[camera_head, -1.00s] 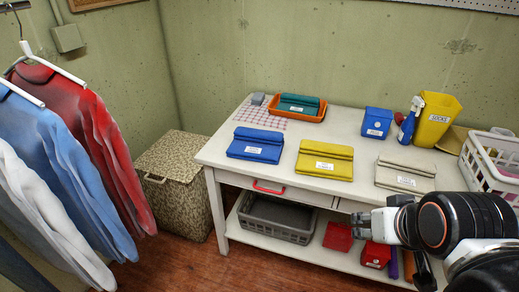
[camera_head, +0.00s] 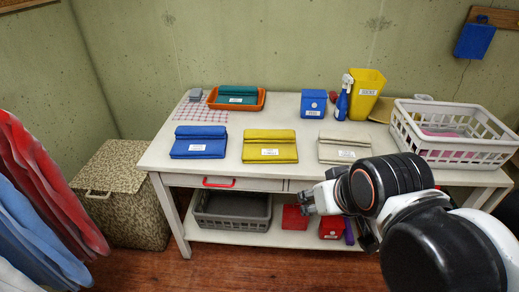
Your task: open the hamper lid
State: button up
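The hamper (camera_head: 125,217) is a speckled tan-and-brown box on the floor, left of the white table. Its flat lid (camera_head: 118,166) looks shut. A pale handle (camera_head: 98,194) sits at the lid's front edge. My gripper (camera_head: 308,199) is in front of the table's right half, pointing left, well to the right of the hamper and touching nothing that I can see. Its fingers are small and seen from the side, so I cannot tell whether they are open or shut.
Hanging shirts (camera_head: 45,195) stand at the left, close to the hamper's front left. The white table (camera_head: 220,110) holds folded cloths, a tray and a white basket (camera_head: 450,155). A grey crate (camera_head: 232,222) is on its lower shelf. The wooden floor (camera_head: 215,270) before the table is clear.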

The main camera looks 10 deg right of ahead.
aim_at(112, 170)
jog(key=u, duration=1.35)
